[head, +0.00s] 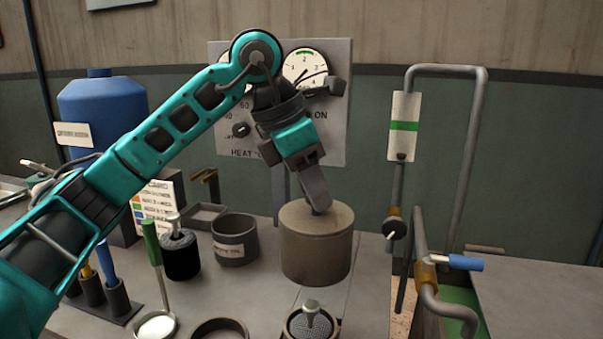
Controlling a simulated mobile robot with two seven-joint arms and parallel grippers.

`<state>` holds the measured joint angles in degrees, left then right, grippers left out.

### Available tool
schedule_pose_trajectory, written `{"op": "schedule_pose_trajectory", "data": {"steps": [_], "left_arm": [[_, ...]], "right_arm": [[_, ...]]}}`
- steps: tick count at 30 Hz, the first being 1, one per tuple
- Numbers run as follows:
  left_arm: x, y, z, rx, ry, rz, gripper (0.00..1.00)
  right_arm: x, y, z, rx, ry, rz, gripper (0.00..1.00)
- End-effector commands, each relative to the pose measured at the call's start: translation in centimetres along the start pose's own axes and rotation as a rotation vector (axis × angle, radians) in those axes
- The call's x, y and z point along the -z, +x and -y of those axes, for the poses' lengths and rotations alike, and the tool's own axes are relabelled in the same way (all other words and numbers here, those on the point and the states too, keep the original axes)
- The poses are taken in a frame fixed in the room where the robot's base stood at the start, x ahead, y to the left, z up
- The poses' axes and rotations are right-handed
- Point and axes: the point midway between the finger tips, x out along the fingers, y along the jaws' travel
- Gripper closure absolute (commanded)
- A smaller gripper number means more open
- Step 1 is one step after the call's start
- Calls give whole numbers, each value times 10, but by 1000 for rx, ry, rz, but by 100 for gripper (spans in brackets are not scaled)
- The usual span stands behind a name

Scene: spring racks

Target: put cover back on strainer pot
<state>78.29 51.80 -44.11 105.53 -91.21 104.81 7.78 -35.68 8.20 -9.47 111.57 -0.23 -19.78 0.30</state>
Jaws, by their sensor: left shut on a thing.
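My left gripper (318,206) reaches down from above and is shut at the top of a wide brown-grey cylinder (316,252), which looks like the cover. The fingertips hide whatever they grip there. The cylinder is upright; I cannot tell whether its lower edge is clear of the counter. The strainer pot (296,326) appears to be the dark round holder at the bottom edge, with a perforated insert and a pale knob-like post (311,310). It is in front of and below the cylinder, uncovered and partly cut off by the frame. My right gripper is not in view.
A grey labelled pot (235,245) and a black jar (180,258) stand left of the cylinder. A green-handled ladle (152,245) is further left. Pipes with a blue-handled valve (458,262) rise at the right. A gauge panel (335,130) stands behind.

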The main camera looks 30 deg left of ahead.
Motion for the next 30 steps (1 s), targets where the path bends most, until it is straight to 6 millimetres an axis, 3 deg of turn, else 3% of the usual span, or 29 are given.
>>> {"op": "schedule_pose_trajectory", "data": {"steps": [6, 20, 30], "left_arm": [[0, 3, 12, 22, 49, 1, 100], [0, 2, 13, 24, 51, -1, 100], [10, 23, 12, 24, 51, -2, 100]], "right_arm": [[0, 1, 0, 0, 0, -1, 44], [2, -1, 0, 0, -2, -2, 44], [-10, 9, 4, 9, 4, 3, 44]]}}
